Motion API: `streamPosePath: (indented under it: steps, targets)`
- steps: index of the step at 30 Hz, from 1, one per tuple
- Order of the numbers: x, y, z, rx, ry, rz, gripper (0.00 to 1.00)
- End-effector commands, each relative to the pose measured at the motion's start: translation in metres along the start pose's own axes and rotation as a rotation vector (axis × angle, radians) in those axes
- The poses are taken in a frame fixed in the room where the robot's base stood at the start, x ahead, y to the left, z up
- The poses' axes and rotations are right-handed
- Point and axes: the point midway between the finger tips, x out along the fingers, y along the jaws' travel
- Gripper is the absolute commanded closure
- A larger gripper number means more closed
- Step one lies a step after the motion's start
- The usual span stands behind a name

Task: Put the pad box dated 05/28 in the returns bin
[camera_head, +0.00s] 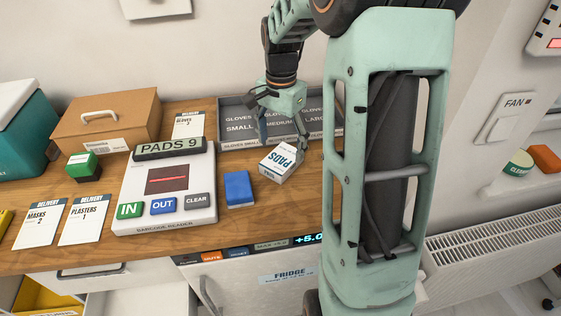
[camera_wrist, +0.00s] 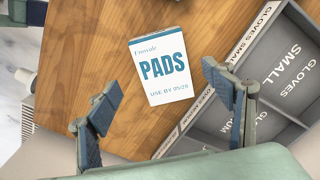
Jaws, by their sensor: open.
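A white pad box (camera_head: 281,162) with blue PADS lettering lies on the wooden counter, just in front of the grey glove tray. In the wrist view its printed face (camera_wrist: 160,68) reads USE BY and a small date that looks like 05/28. My gripper (camera_head: 283,138) is over the counter at the box's far side. In the wrist view the gripper (camera_wrist: 160,80) has its fingers spread wide, with the box between and beyond them and nothing held. No bin labelled returns can be read in either view.
The glove tray (camera_head: 236,131) stands behind the box. A blue block (camera_head: 238,189) and the barcode reader (camera_head: 165,190), with PADS 9 on its display, are to the left. A yellow container (camera_head: 45,299) shows below the counter at lower left. A cardboard box (camera_head: 105,122) stands at the back.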

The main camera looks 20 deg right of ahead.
Motion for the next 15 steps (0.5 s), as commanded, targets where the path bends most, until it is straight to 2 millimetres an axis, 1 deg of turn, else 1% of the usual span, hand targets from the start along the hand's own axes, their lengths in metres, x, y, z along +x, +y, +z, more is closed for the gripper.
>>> streamPosePath:
  steps: [1,5,12,15]
  targets:
    - [0.005,0.0,0.0,0.0,-0.001,0.001,0.25]
    - [0.013,0.0,-0.001,-0.002,0.0,0.001,0.25]
    - [0.048,-0.003,-0.005,-0.001,-0.002,0.002,0.25]
    - [0.058,-0.003,-0.005,-0.002,0.0,0.001,0.25]
